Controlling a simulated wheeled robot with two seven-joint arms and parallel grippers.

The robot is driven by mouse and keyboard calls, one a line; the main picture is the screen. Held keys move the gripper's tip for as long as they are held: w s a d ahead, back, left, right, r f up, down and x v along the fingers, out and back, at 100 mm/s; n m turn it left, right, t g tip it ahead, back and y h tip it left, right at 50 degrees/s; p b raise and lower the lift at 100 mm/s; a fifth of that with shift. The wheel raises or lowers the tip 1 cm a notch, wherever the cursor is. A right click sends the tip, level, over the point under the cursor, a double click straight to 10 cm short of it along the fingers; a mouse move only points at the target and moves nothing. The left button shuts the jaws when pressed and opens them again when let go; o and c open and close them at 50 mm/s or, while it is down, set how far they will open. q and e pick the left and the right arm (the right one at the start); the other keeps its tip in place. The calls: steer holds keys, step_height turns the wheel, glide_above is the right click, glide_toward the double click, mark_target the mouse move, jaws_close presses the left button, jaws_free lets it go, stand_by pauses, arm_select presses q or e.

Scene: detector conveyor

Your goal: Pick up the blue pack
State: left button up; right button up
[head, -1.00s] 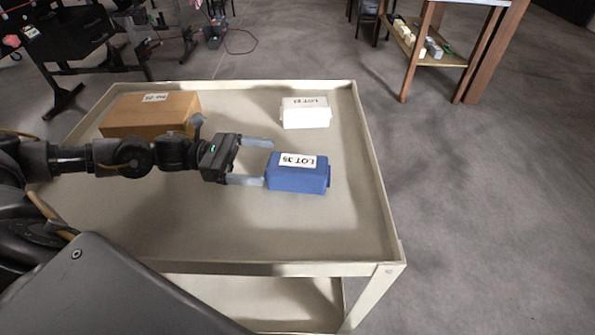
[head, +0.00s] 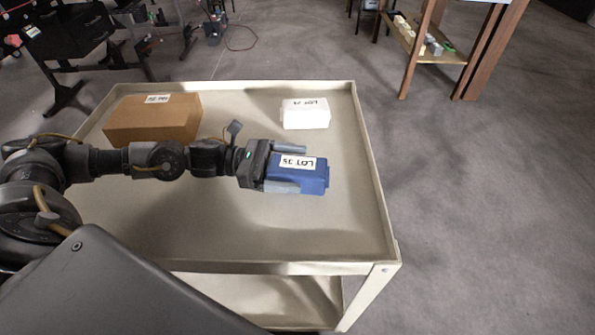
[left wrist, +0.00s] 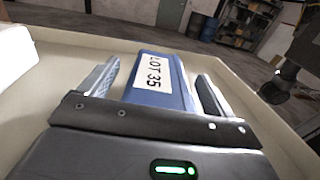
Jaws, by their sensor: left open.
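The blue pack (head: 312,178) lies on the cart top right of centre, with a white label reading LOT 35. My left gripper (head: 294,168) is open, with one finger on the far side of the pack and one on the near side. In the left wrist view the blue pack (left wrist: 158,94) lies between the two fingers of the left gripper (left wrist: 157,85), with a visible gap at the left finger. The gripper's palm hides the pack's near end in that view. My right gripper is not in view.
The pack is on a beige cart (head: 230,235) with a raised rim. A brown box (head: 155,122) stands at the back left and a white box (head: 305,115) at the back right. The front of the cart top is clear. A wooden shelf (head: 425,50) stands beyond.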

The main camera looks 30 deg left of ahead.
mark_target(289, 162)
arm_select(q)
steer(key=c, duration=1.4)
steer(key=shift+r, duration=0.1)
